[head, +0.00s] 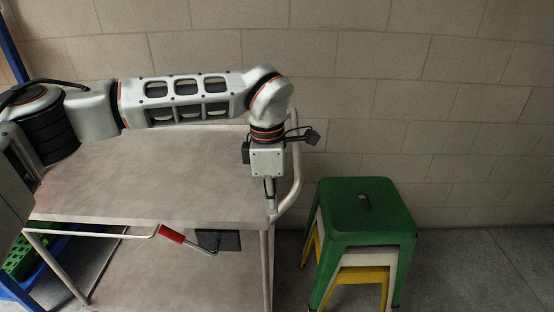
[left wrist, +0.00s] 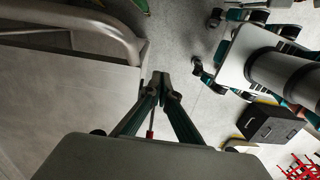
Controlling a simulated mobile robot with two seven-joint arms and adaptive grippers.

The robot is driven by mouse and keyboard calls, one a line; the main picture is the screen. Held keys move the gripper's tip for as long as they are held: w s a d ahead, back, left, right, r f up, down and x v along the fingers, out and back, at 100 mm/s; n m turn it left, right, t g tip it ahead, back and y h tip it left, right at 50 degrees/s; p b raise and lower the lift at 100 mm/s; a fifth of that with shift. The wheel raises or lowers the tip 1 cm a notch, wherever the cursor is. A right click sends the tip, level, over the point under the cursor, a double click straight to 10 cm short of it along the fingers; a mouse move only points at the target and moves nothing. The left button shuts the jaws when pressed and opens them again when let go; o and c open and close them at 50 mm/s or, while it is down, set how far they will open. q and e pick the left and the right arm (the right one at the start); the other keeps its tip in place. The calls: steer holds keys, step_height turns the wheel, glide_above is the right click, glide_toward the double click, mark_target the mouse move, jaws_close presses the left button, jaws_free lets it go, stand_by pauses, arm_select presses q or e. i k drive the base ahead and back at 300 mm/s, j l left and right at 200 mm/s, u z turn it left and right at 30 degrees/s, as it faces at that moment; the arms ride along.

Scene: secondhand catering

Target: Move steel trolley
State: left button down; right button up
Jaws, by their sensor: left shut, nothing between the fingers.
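The steel trolley has a flat grey top (head: 150,180), a lower shelf and a bent tube handle (head: 295,175) at its right end. In the left wrist view its top edge (left wrist: 85,100) and the handle tube (left wrist: 110,35) fill the left side. My left gripper (head: 270,203) points down at the trolley's right end, close to the top's edge and inside the handle in the head view. The left wrist view shows its fingers (left wrist: 160,80) shut together and empty, beside the top's edge. I cannot tell whether they touch the trolley. My right gripper is not in view.
Stacked green, white and yellow stools (head: 366,210) stand just right of the trolley. A red-handled tool (head: 171,234) shows below the top. A green crate (head: 20,258) is at lower left. A dark box (left wrist: 268,122) stands on the floor. Floor at far right is clear.

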mark_target(192, 180)
steer(key=i, duration=0.95)
